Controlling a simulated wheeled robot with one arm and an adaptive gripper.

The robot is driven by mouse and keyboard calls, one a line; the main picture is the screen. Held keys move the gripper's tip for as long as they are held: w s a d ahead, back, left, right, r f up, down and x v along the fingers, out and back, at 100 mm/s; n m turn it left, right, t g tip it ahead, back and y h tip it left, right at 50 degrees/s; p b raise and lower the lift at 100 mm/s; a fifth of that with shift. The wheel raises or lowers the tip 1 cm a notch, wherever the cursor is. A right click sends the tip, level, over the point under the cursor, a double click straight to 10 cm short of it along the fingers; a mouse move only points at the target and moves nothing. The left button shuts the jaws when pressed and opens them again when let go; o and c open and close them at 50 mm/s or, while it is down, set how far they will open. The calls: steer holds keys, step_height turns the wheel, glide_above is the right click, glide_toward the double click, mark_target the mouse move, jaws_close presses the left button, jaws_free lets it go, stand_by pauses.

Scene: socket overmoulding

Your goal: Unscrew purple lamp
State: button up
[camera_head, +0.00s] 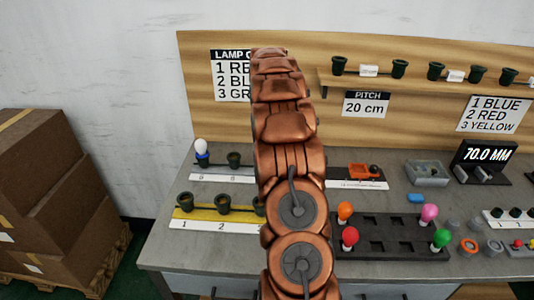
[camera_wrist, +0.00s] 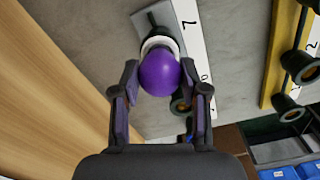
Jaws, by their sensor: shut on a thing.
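The purple lamp (camera_wrist: 160,75) sits between the two fingers of my gripper (camera_wrist: 161,82) in the wrist view, and the fingers are shut on its sides. Behind the bulb is a white collar and a dark socket (camera_wrist: 150,42) on the grey bench by a white numbered strip (camera_wrist: 192,40). How far the lamp's base is in the socket cannot be seen. In the head view my arm hides the purple lamp and my gripper.
A yellow strip (camera_head: 190,212) bears several green sockets. A black tray (camera_head: 385,250) holds orange, red, pink and green lamps. A shelf (camera_head: 420,88) runs along the back board. Cardboard boxes (camera_head: 45,190) stand left.

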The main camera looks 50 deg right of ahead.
steer(key=shift+n, duration=1.4)
steer(key=o, duration=1)
